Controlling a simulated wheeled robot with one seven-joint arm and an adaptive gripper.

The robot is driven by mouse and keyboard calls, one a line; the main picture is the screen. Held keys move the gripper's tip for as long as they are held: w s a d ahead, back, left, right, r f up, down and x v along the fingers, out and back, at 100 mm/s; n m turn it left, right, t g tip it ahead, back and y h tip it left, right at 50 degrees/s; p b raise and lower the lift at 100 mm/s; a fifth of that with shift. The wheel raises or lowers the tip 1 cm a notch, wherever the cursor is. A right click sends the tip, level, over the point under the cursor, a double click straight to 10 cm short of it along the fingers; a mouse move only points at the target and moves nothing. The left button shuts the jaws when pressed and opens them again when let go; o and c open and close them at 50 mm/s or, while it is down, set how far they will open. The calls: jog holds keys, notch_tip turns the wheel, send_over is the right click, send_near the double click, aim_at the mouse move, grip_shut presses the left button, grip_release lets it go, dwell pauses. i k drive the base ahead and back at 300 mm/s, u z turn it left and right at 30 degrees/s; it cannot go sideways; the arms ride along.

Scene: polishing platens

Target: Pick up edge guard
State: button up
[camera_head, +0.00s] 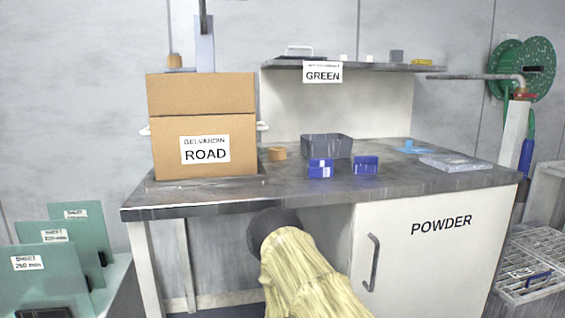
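No object in view is labelled as an edge guard, so I cannot tell for sure which one it is. Two small blue pieces with pale marks, a left one (320,169) and a right one (365,165), stand near each other on the dark grey worktop (300,190), in front of a grey open bin (327,146). My arm, in a yellow sleeve with a dark rounded end, rises from the bottom, in front of and below the worktop's front edge. My gripper's fingers cannot be made out.
A cardboard box (203,130) marked ROAD stands left on the worktop. A brown round piece (277,154) and a clear flat case (455,162) also lie there. A shelf (350,66) is behind. A cabinet door (420,255) marked POWDER is below; wire racks (530,262) stand right.

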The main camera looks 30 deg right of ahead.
aim_at(362, 164)
jog(key=u, duration=1.05)
jog(key=k, duration=1.05)
jog(key=z, duration=1.2)
jog(key=i, duration=0.2)
jog(key=u, duration=0.1)
